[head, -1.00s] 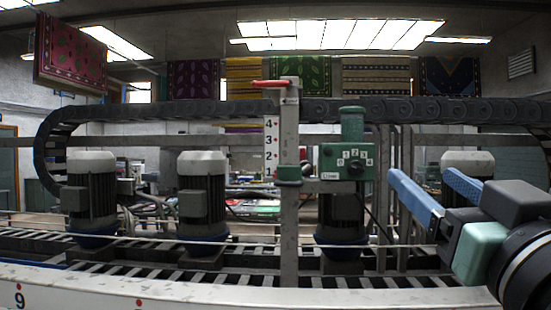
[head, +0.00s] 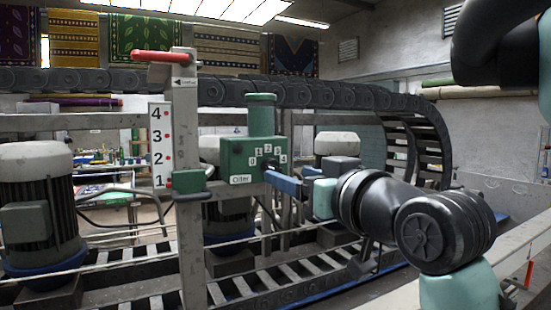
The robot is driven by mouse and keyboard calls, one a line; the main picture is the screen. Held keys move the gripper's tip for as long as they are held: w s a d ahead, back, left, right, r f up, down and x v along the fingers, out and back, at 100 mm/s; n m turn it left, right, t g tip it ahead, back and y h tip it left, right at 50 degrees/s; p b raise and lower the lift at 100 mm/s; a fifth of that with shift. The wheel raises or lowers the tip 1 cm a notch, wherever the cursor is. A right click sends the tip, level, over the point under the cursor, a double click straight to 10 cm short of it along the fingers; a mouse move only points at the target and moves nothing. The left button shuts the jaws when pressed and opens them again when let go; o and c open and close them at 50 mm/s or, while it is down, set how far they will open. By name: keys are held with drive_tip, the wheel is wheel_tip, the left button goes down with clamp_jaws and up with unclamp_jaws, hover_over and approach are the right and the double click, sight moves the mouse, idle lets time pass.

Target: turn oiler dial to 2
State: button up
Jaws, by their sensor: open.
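The oiler is a green box (head: 237,160) labelled "Oiler", with a green cylinder on top, left of the middle in the head view. White number tags from 0 to 4 arc across its front. The dark dial (head: 268,163) sits under the numbers; its pointer is too small to read. My gripper (head: 268,177) has blue fingers and comes in from the right. Its visible fingertip is at the box's lower right, just below the dial in the picture. The other finger is mostly hidden. The gripper is open; I cannot tell whether it touches the dial.
A grey post (head: 187,130) with a red lever (head: 160,56) stands left of the oiler. A scale (head: 159,145) numbered 1 to 4 and a green clamp (head: 190,182) are on it. Motors (head: 40,205) stand along the rail, and a black cable chain (head: 350,92) runs behind.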

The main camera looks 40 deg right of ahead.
sight(276, 169)
drive_tip(key=p+x, duration=0.1)
drive_tip(key=x, duration=0.4)
drive_tip(key=shift+d+r+p, duration=0.1)
drive_tip(key=shift+p, duration=0.3)
drive_tip(key=shift+w, duration=0.45)
drive_tip(key=shift+s, duration=0.1)
clamp_jaws()
